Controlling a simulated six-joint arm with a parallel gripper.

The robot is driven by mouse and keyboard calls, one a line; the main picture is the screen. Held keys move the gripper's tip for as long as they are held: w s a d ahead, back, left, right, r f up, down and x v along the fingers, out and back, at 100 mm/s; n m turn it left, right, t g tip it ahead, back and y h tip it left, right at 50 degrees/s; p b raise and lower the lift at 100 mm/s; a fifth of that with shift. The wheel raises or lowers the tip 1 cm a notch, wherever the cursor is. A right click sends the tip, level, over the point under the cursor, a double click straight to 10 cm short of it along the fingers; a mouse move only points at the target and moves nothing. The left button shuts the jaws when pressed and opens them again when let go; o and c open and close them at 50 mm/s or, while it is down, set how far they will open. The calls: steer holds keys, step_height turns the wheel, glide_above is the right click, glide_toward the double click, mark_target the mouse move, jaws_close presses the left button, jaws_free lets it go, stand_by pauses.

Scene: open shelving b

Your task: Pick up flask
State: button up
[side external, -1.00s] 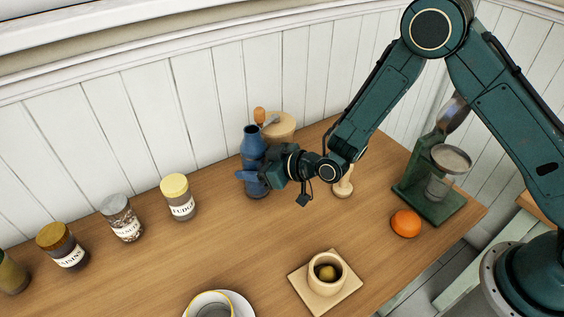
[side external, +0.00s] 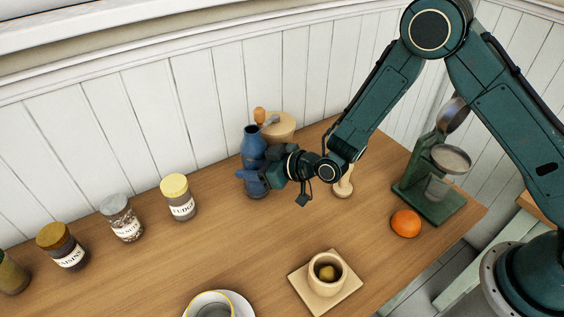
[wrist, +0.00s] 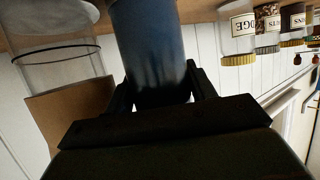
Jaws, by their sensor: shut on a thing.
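The flask (side external: 252,142) is blue with a narrow neck and stands upright on the wooden table, near the white panelled wall. My gripper (side external: 254,177) is at the flask's body from the right side and is shut on it. In the wrist view the flask (wrist: 150,45) fills the upper middle, between the two dark fingers of my gripper (wrist: 158,92). The flask's lower part is partly hidden by my gripper in the side view. I cannot tell whether its base is clear of the table.
A pale wooden canister (side external: 282,127) stands close behind the flask. A yellow-lidded jar (side external: 178,197) stands to the left with several others. A pale wooden piece (side external: 344,186), an orange (side external: 405,223) and a green press (side external: 434,200) are right. A cup (side external: 327,282) sits in front.

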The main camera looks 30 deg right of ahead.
steer(key=shift+r, duration=0.2)
steer(key=shift+r, duration=0.55)
steer(key=s+d, duration=0.4)
steer(key=s, duration=0.3)
step_height(320, 180, up, 14)
steer(key=shift+f, duration=0.15)
steer(key=shift+w, duration=0.1)
steer(key=shift+a, duration=0.15)
stand_by(0.7)
steer(key=s+a+f+n+g+y, duration=0.2)
steer(key=s+a+n+g+y, duration=0.1)
steer(key=s+a, duration=0.9)
steer(key=s+a+f+n+g+y, duration=0.3)
steer(key=s+a+n+g, duration=0.2)
steer(key=s+a, duration=0.6)
steer(key=shift+s+a+n, duration=0.35)
steer(key=shift+s+n, duration=0.15)
steer(key=shift+s, duration=2.5)
